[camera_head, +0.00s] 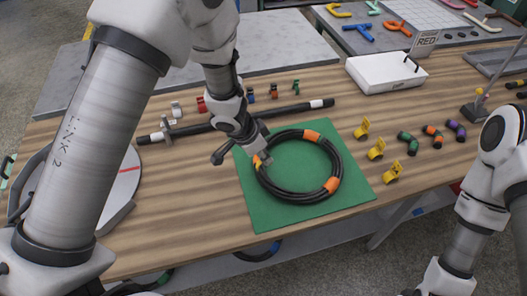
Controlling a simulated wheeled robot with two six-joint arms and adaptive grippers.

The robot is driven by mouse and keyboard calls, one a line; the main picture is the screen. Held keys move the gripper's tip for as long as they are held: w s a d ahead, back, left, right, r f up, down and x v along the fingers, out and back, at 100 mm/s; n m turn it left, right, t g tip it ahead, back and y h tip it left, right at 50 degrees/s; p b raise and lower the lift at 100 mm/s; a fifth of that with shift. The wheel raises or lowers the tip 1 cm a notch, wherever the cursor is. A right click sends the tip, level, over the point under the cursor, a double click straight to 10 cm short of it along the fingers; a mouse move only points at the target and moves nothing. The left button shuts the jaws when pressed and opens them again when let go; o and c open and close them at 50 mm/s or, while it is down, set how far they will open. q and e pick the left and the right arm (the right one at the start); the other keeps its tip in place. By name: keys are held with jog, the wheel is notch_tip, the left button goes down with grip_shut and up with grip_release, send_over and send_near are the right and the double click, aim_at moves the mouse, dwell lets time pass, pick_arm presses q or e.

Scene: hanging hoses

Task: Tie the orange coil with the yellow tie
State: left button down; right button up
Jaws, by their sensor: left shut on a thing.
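The orange coil (331,185), a ring of black hose with orange bands, lies flat on a green mat (352,200). My left gripper (263,159) is at the left side of the ring, low over it. It is shut on a small yellow piece, apparently a yellow tie (257,162), at the hose there. The fingers partly hide this piece, and I cannot tell whether it goes around the hose. Several more yellow ties stand in a row right of the mat, such as the one in the middle (376,150). My right arm is at the right edge; its gripper is out of view.
Green, orange and purple fittings (432,132) stand right of the yellow ties. A long black hose (290,112) lies behind the mat, with small coloured clips behind it. A white box (386,72) is at the back right. Bare wood shows left of the mat.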

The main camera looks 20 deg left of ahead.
aim_at(268, 175)
pick_arm(q)
jog(key=shift+w+d+f+b, duration=0.15)
jog(key=shift+f+b, duration=0.75)
jog(key=shift+f, duration=1.05)
jog(key=shift+f, duration=0.1)
jog(key=shift+f, duration=0.2)
jog(key=shift+f+b, duration=0.65)
jog(key=shift+f, duration=0.25)
jog(key=shift+f+b, duration=0.45)
jog(key=shift+f, duration=0.15)
